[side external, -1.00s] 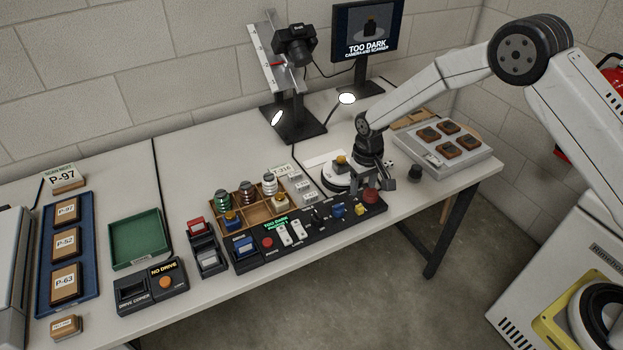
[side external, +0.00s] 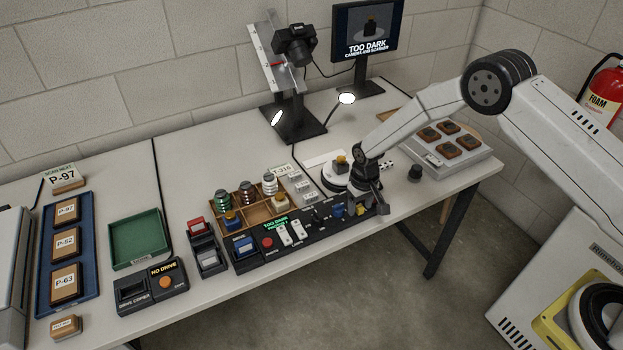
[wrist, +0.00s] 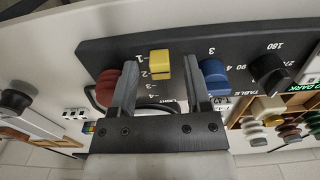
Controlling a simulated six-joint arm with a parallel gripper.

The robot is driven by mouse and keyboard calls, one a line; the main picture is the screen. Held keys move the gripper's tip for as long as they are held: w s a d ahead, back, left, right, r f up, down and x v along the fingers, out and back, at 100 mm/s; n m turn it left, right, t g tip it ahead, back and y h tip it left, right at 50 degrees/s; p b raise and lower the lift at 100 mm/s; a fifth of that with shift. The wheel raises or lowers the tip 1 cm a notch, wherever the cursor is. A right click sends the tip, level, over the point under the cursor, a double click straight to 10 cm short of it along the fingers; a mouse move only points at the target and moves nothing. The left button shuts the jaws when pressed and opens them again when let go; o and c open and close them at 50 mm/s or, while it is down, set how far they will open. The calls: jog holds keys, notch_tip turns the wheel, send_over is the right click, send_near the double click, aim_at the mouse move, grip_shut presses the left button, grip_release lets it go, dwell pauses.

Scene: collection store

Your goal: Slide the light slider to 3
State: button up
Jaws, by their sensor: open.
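The light slider's yellow knob (wrist: 160,65) stands on the dark control panel (wrist: 110,47), near the 1–2 end of a scale marked 1 to 4. In the wrist view my gripper (wrist: 160,62) is open, with one finger on each side of the knob and visible gaps between. The 3 and 4 marks lie between the fingers, toward the gripper's body. In the side view my gripper (side external: 367,207) is at the panel's right end beside the yellow knob (side external: 360,209). Whether the fingers touch the panel cannot be told.
A red button (wrist: 107,86) is just left of the left finger, and a blue knob (wrist: 214,76) is close to the right finger. A black rotary knob (wrist: 270,72) is farther right. A turntable (side external: 336,176) stands behind the panel. The monitor (side external: 367,35) reads "TOO DARK".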

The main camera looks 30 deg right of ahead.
jog(key=shift+f, duration=0.1)
grip_shut()
dwell(1.4)
